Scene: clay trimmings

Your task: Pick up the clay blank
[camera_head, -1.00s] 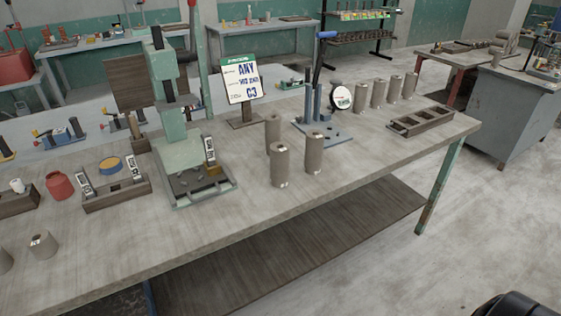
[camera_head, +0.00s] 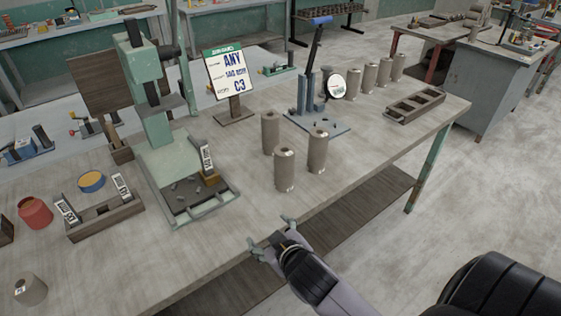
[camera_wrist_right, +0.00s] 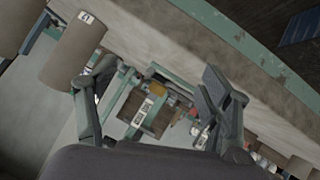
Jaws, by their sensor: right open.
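Three grey-brown clay blanks stand upright on the workbench (camera_head: 345,175): a front one (camera_head: 284,170), a right one (camera_head: 317,152) and a back one (camera_head: 270,132). My right gripper (camera_head: 270,233) is open and empty at the bench's front edge, nearer than the front blank and apart from it. In the right wrist view my open fingers (camera_wrist_right: 150,95) show with nothing held between them. A labelled blank (camera_wrist_right: 72,55) is at upper left there, close to the left finger; I cannot tell which blank it is. My left gripper is not in view.
A green press (camera_head: 165,150) with a tray stands left of the blanks. Behind are a sign (camera_head: 231,75) with "ANY" and "C3" and a blue-based fixture (camera_head: 318,121). Several more cylinders (camera_head: 368,77) and a slotted wooden rack (camera_head: 415,106) are at right. Bare bench lies around the front blanks.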

